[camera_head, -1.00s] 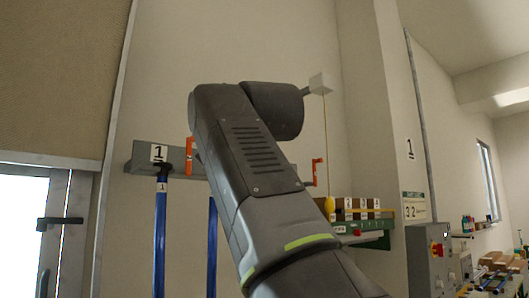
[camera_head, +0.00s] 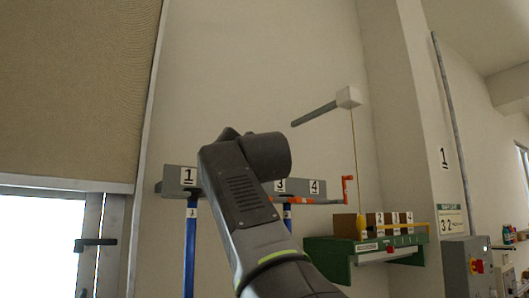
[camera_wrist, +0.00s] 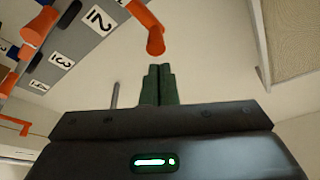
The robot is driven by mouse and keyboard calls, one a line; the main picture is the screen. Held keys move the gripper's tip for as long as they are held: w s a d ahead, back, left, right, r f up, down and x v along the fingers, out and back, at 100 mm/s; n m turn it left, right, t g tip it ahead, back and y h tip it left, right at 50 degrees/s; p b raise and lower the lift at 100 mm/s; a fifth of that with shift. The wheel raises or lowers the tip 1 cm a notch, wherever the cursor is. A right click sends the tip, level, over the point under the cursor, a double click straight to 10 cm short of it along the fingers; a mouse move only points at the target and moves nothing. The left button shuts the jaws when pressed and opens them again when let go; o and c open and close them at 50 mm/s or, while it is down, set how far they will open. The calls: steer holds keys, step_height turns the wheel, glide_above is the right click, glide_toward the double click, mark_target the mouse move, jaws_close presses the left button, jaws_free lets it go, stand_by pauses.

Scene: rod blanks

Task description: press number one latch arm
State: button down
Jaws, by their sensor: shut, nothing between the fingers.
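A grey beam with number plates 1 (camera_head: 188,176), 3 (camera_head: 280,186) and 4 (camera_head: 314,187) runs along the wall in the head view. Plate 2 is hidden there behind my arm. No latch arm shows beside plate 1, where my arm covers the beam. In the wrist view, an orange latch arm (camera_wrist: 150,28) reaches down just beyond the fingertips, right of plate 2 (camera_wrist: 97,17); plate 1 is out of view, so I cannot tell its number. My gripper (camera_wrist: 158,70) is shut and empty, apparently apart from it. The head view does not show the gripper.
Other orange arms (camera_wrist: 40,26) show at left in the wrist view, and one (camera_head: 347,188) stands at the beam's right end. Blue rods (camera_head: 191,250) hang under the beam. A yellow cord hangs from a white box (camera_head: 348,97) above a green shelf (camera_head: 328,256) of boxes.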

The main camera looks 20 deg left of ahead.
steer(key=shift+s+a+f, duration=0.1)
steer(key=shift+a+f, duration=0.25)
steer(key=shift+f, duration=0.25)
steer(key=shift+s, duration=0.1)
steer(key=shift+a+n+y+b, duration=0.1)
steer(key=shift+n+y+b, duration=0.25)
steer(key=shift+n, duration=0.45)
